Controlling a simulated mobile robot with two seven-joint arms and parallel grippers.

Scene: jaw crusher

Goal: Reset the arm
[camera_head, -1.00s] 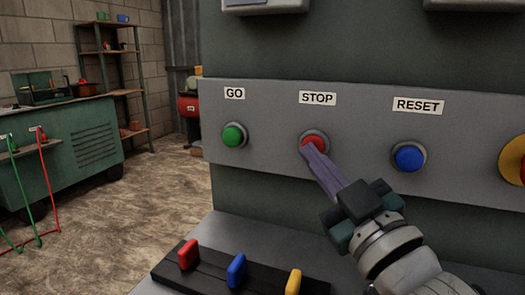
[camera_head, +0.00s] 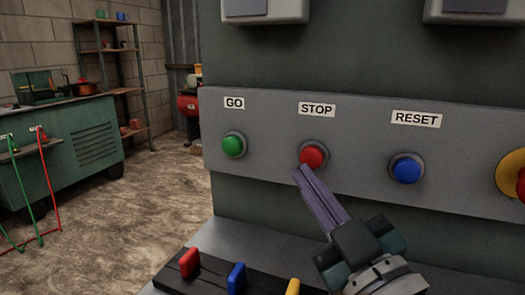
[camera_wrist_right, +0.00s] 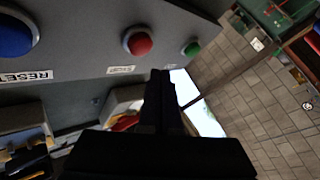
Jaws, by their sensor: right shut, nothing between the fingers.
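My right gripper (camera_head: 302,172) is shut with nothing between its fingers. The green GO button (camera_head: 234,145) is to the left and the blue RESET button (camera_head: 406,170) to the right. My left gripper is not in view.
The grey button panel (camera_head: 270,120) is mounted on the machine. Below it a black strip (camera_head: 210,285) carries red, blue and yellow levers. A yellow-and-red button (camera_head: 513,175) is at the right edge. A green cabinet (camera_head: 70,150) with red and green cables stands left, across open floor.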

